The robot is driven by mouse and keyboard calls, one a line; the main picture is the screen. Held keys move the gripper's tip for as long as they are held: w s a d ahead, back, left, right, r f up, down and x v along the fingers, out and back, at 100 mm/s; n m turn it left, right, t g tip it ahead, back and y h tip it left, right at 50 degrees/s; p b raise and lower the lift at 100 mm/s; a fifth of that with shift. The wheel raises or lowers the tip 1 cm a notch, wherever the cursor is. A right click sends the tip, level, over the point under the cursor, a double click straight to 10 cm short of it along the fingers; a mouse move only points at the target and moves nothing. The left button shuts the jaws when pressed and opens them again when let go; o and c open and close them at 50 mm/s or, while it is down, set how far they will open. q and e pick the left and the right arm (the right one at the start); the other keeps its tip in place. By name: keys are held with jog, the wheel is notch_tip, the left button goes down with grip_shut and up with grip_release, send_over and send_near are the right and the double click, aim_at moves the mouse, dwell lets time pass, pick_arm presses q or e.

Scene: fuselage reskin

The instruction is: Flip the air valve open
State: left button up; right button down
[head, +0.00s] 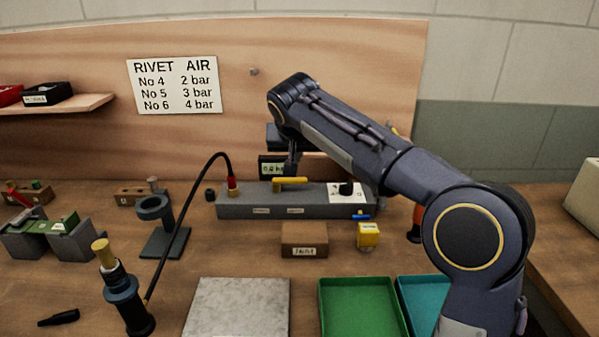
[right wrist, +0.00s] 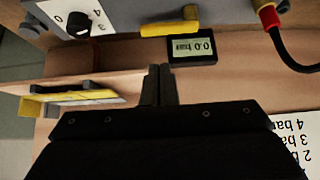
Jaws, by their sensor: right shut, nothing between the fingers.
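The air valve's yellow lever (head: 290,181) lies lengthwise along the top of a long grey box (head: 255,208). In the right wrist view the lever (right wrist: 165,29) shows beyond the fingertips, near the top edge. My right gripper (head: 291,160) points down just behind and above the lever; in the head view I cannot tell if they touch. In the right wrist view its fingers (right wrist: 159,72) are together and empty, apart from the lever. A small display reading 0.0 bar (right wrist: 192,48) stands by the lever. My left gripper is not in view.
A black pressure dial (head: 346,188) sits at the box's right end. A red fitting (head: 232,185) with a black hose (head: 184,222) rises at its left end. A green tray (head: 362,308) lies nearer.

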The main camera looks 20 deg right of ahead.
jog(key=x, duration=1)
